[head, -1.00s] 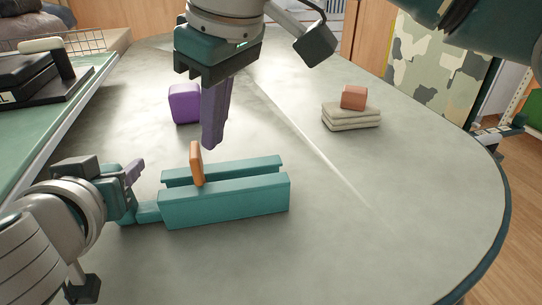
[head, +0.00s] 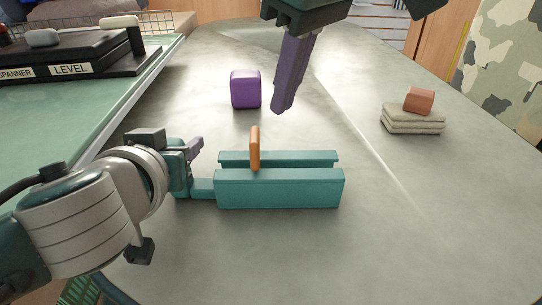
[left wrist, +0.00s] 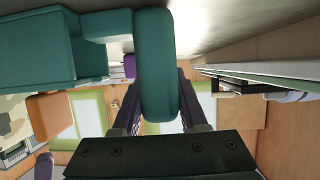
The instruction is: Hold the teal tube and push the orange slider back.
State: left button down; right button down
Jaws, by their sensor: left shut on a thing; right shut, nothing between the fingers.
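The teal tube (head: 290,190) lies on the table as a long slotted channel with a narrower handle at its left end. The orange slider (head: 254,148) stands upright in the slot, left of the tube's middle. My left gripper (head: 200,178) is shut on the tube's handle, which shows between its fingers in the left wrist view (left wrist: 156,70). The slider also shows at the left of that view (left wrist: 48,116). My right gripper (head: 280,108) is shut and empty, its fingers pointing down, above and to the right of the slider and apart from it.
A purple block (head: 245,90) stands behind the tube. An orange-red block (head: 419,100) sits on a folded cloth (head: 413,120) at the right. A raised green-topped surface (head: 80,115) borders the left side. The table (head: 420,240) is clear right of the tube.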

pick_arm(q)
jog(key=shift+c, duration=1.8)
grip_release()
jog(key=shift+s, duration=0.1)
jog(key=v, duration=1.2)
jog(key=shift+d, duration=0.1)
